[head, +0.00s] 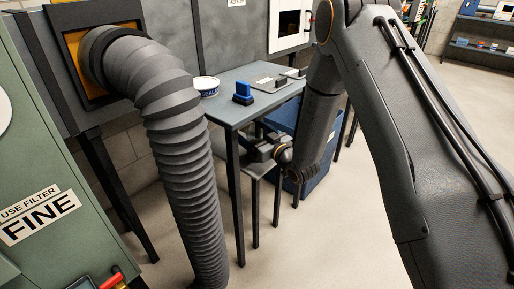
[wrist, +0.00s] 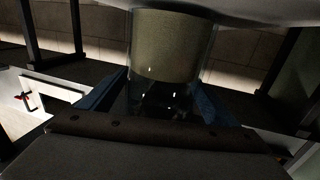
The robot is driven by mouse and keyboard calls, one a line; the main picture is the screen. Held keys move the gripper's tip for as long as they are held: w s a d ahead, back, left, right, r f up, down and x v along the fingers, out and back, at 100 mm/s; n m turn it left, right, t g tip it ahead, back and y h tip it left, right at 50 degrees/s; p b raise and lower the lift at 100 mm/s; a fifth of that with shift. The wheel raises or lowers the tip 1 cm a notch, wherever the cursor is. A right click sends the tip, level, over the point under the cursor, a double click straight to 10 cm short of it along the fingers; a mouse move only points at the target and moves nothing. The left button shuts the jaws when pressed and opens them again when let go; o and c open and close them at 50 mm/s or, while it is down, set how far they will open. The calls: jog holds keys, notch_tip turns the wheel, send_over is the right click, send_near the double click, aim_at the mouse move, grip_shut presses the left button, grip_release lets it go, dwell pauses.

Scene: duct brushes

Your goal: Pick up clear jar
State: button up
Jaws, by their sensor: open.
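The clear jar (wrist: 166,46) stands out in the middle of the wrist view, a see-through cylinder with a dull olive band or filling and a dark part nearer my gripper. My gripper (wrist: 160,92) is open, with one blue finger on either side of the jar's near part. I cannot tell whether the fingers touch it. In the head view my gripper (head: 262,150) is low beside the blue-grey table, above a small dark stool. I cannot make out the jar there.
The table (head: 243,107) holds a blue brush-like block (head: 243,94), a white tub (head: 206,86) and a grey plate with dark pieces. Its legs stand close to my gripper. A blue bin (head: 314,183) is behind. A large ribbed duct (head: 185,150) hangs at left. The front floor is clear.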

jog(key=c, duration=1.2)
jog(key=shift+r, duration=0.15)
